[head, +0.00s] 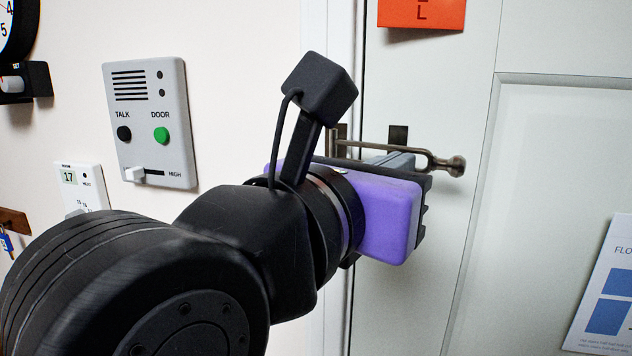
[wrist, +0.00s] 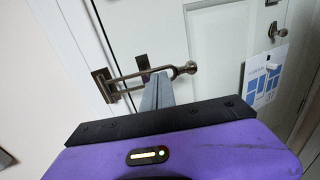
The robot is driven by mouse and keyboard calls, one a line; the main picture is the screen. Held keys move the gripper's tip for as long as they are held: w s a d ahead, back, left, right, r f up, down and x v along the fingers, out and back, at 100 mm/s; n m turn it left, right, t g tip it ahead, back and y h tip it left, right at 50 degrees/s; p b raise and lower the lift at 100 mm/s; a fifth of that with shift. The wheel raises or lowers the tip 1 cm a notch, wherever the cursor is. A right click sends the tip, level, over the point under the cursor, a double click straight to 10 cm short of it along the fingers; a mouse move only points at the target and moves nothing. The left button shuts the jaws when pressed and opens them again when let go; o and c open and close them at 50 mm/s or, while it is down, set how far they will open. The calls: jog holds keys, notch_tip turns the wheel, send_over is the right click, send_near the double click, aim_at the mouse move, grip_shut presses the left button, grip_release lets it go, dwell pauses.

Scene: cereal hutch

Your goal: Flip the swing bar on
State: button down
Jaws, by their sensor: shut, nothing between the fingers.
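The swing bar (head: 372,145) is a bronze metal loop that reaches across from the door frame over the pale door. It ends at the right in a round knob (head: 456,166). The bar also shows in the wrist view (wrist: 128,78), running from a bracket (wrist: 103,86) on the frame. A dark plate (head: 398,136) sits on the door behind the bar. My gripper (head: 402,160) has its grey fingers shut and empty, right at the bar. In the wrist view the fingertips (wrist: 157,78) overlap the bar's loop near the knob; I cannot tell whether they touch it.
The door (head: 560,150) fills the right side. A grey intercom panel (head: 150,125) and a white thermostat (head: 83,186) are on the wall at left. An orange sign (head: 421,12) is above the bar. A paper notice (head: 610,290) hangs lower right.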

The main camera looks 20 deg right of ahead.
jog(key=b+x, duration=0.1)
jog(key=b, duration=0.1)
jog(key=shift+d+f+b, duration=0.1)
jog(key=shift+d+b, duration=0.3)
